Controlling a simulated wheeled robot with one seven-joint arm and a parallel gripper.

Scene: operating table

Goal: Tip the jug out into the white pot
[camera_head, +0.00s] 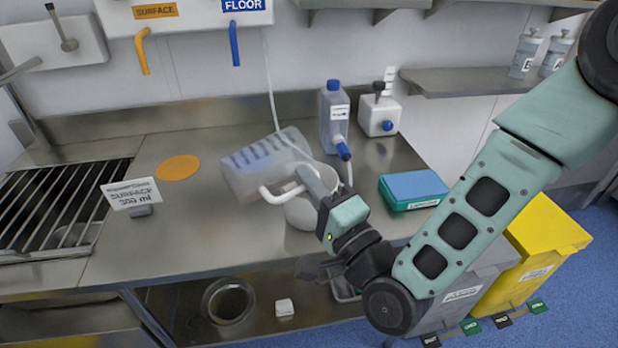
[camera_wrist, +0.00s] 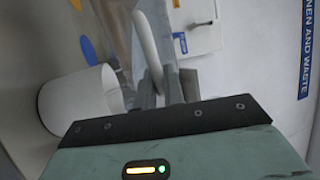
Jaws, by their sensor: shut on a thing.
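The clear jug (camera_head: 258,163) with blue graduation marks is held in the air, tipped well over, above and left of the white pot (camera_head: 302,213). My gripper (camera_head: 308,182) is shut on the jug's white handle, which shows between the fingers in the wrist view (camera_wrist: 148,42). The white pot stands upright on the steel counter, partly hidden by the jug and my gripper. It also shows in the wrist view (camera_wrist: 72,106), left of the fingers. I cannot tell whether liquid is in the jug or flowing from it.
An orange disc (camera_head: 178,168) and a sign reading SURFACE 300 ml (camera_head: 132,194) are on the counter at left, beside a grated sink (camera_head: 60,205). A blue-capped bottle (camera_head: 335,118), a white container (camera_head: 379,116) and a blue-green box (camera_head: 413,188) stand behind and right.

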